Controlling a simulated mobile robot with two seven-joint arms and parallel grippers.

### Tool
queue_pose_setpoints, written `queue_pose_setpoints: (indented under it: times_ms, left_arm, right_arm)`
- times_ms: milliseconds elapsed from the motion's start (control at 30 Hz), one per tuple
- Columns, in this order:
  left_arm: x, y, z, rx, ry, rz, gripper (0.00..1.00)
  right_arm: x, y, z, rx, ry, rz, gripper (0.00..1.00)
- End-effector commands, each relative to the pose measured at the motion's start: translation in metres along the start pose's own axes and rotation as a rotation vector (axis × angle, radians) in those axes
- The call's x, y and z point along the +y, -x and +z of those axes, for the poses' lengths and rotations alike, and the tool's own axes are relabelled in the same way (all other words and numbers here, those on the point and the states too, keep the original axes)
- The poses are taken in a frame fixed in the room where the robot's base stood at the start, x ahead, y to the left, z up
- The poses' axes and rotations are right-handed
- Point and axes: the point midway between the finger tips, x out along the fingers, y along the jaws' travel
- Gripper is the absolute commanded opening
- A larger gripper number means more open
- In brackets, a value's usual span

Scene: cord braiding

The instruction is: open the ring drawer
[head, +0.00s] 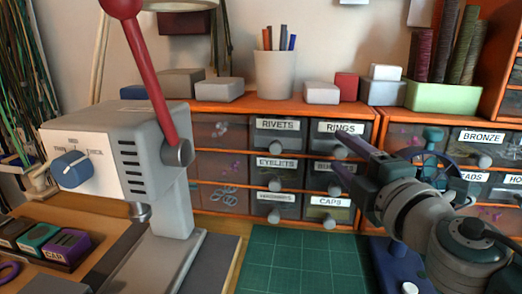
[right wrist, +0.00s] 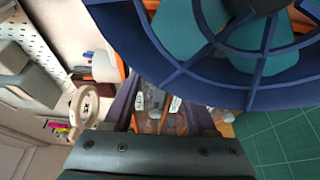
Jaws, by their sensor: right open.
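The ring drawer (head: 328,134), labelled RINGS, is in the top row of the orange drawer cabinet (head: 290,105). Its front looks level with its neighbours, so it appears closed. Its round grey knob (head: 341,152) sits low on the front. My right gripper (head: 337,152) comes in from the right with its two purple fingers spread and empty. The fingertips are in front of the knob, one above and one below in the picture; I cannot tell whether they touch it. The right wrist view shows drawer labels (right wrist: 174,104) between the fingers. My left gripper is not in view.
A grey press with a red lever (head: 150,80) stands at left. A blue and teal wheel (right wrist: 270,85) is close to my right wrist. A green cutting mat (head: 300,262) lies clear before the drawers. A pen cup (head: 275,75) and boxes stand on the cabinet.

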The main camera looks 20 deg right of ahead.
Motion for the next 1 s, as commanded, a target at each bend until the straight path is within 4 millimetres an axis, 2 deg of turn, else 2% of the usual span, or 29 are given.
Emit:
queue_pose_setpoints:
  times_ms: [67,533,1000]
  left_arm:
    - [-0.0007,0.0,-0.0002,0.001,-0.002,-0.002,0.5]
    - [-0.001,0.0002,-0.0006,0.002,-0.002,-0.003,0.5]
    - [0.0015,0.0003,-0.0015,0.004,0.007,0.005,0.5]
  right_arm:
    - [-0.0001,0.0002,0.0,0.0,0.0,0.0,0.54]
    - [-0.0001,0.0004,0.0002,-0.001,0.0,0.0,0.01]
    - [-0.0001,0.0005,0.0003,-0.001,0.0,0.0,0.0]
